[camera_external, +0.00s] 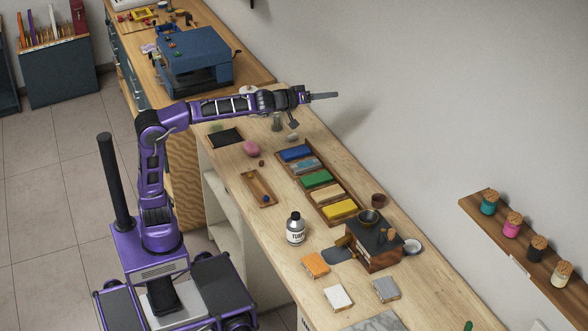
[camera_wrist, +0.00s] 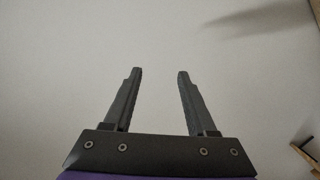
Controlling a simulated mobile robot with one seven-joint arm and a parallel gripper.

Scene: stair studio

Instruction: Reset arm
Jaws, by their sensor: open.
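My gripper (camera_external: 322,96) is at the end of the purple arm, which reaches out to the right, high above the wooden workbench. In the wrist view, my gripper (camera_wrist: 160,72) has its two dark fingers apart with nothing between them. The fingers point toward a plain pale wall (camera_wrist: 155,30). No object is touching the fingers in either view. My arm is bent at the elbow, with the forearm nearly level over the bench.
A blue machine (camera_external: 195,62) stands behind the arm. A wall shelf (camera_external: 540,265) with several jars is at right.

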